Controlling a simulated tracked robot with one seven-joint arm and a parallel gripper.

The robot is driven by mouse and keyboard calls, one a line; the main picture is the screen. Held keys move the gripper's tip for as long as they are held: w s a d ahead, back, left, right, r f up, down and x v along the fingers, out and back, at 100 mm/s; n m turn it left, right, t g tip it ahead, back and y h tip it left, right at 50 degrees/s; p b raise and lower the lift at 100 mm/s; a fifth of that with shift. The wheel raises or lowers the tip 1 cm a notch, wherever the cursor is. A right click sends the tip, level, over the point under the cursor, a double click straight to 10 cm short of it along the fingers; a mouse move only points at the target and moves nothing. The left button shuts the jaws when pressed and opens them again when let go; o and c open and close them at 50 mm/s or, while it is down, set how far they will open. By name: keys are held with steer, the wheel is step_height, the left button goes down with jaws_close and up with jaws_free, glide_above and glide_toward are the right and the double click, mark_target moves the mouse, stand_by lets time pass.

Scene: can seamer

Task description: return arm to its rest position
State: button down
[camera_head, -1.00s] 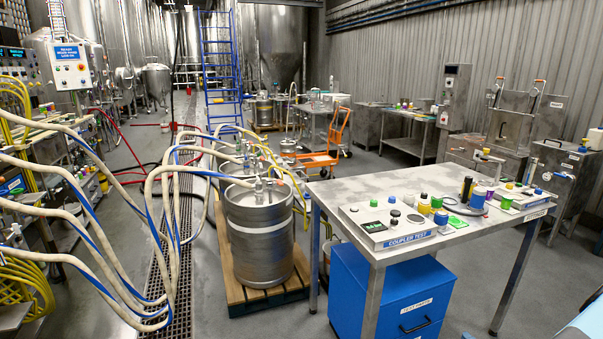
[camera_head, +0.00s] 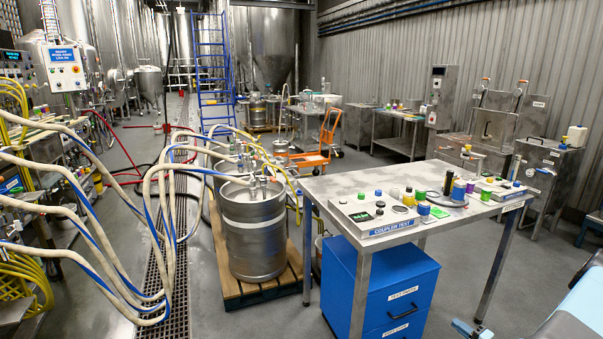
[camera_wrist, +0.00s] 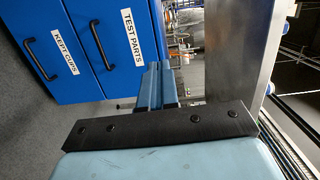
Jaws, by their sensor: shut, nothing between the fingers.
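My arm (camera_head: 585,305) shows at the lower right of the head view, low and to the right of the steel test table (camera_head: 335,184). My gripper (camera_head: 470,328) is at the bottom edge of that view, right of the blue drawer cabinet (camera_head: 345,285). In the wrist view my gripper (camera_wrist: 158,70) has its two blue fingers together with nothing between them. The fingers point towards the space beside the blue cabinet (camera_wrist: 75,75) and a steel table leg (camera_wrist: 238,60). I cannot tell the exact gap to either.
The table bears a coupler test panel (camera_head: 385,217) and several coloured caps and parts. A steel keg (camera_head: 254,235) stands on a wooden pallet (camera_head: 228,275) left of the table. Pale hoses (camera_head: 110,260) cross the left side. Grey floor (camera_head: 525,265) is open right of the table.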

steer(key=w+a+r+n+g+y, duration=0.1)
steer(key=w+a+r+n+g, duration=0.2)
steer(key=a+r, duration=0.5)
steer(key=w+a+r+n+g+y, duration=0.1)
steer(key=a+r+n+g+y, duration=0.2)
steer(key=r, duration=0.9)
steer(key=w+a+r+n+g, duration=0.2)
steer(key=a+r+g, duration=0.35)
steer(key=r, duration=0.45)
steer(key=s+a+r+n+g+h, duration=0.1)
steer(key=s+a+r+n+g, duration=0.15)
steer(key=a+r, duration=0.6)
steer(key=s+a+r+n+h, duration=0.2)
steer(key=s+a+r+h, duration=0.4)
steer(key=s+a+r, duration=0.65)
steer(key=s+a+r+t+h, duration=0.1)
steer(key=s+r, duration=0.3)
steer(key=s, duration=0.4)
steer(key=s+a+r+t+h, duration=0.1)
steer(key=s+r+t+h, duration=0.1)
steer(key=s+r, duration=0.3)
steer(key=shift+s+n+t+h, duration=0.35)
steer(key=shift+s+h, duration=0.25)
steer(key=shift+s, duration=1.25)
steer(key=shift+r, duration=0.1)
